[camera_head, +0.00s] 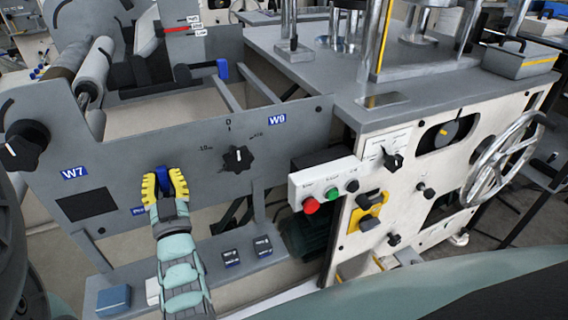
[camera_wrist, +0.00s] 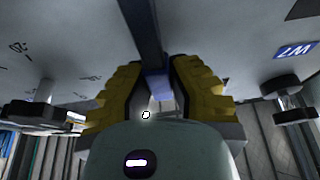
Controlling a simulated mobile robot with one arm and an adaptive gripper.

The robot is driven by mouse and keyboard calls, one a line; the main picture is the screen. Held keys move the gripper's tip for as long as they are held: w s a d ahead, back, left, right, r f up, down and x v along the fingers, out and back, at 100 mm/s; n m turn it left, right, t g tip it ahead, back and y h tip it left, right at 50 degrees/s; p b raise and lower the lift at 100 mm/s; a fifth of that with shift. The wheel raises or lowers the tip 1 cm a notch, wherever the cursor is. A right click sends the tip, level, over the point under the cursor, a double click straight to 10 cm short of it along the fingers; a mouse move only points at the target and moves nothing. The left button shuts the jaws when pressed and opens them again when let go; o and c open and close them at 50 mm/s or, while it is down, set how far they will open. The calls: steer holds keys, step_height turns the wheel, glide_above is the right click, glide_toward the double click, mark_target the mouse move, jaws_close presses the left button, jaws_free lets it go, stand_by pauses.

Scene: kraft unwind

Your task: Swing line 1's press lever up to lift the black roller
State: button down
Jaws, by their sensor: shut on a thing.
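My gripper (camera_head: 164,183) has its yellow fingers closed around a lever on the grey side panel, between the W7 and W9 labels. The lever (camera_head: 162,171) shows dark blue between the fingers; most of it is hidden in the head view. In the wrist view the lever (camera_wrist: 146,35) is a dark bar coming down from the top to a bluish end between the yellow fingers (camera_wrist: 156,78). A black cylindrical part (camera_head: 125,76) lies behind the panel at upper left; I cannot tell if it is the black roller.
A black knob (camera_head: 238,158) sits right of my gripper and another (camera_head: 22,145) at far left. A button box (camera_head: 325,188) and a large handwheel (camera_head: 503,160) stand farther right. A low grey shelf (camera_head: 205,250) runs below the panel.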

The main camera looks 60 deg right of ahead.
steer(key=shift+w+a, duration=0.1)
steer(key=c, duration=0.9)
jaws_free()
steer(key=shift+w, duration=0.1)
steer(key=shift+o, duration=0.2)
steer(key=v, duration=1.2)
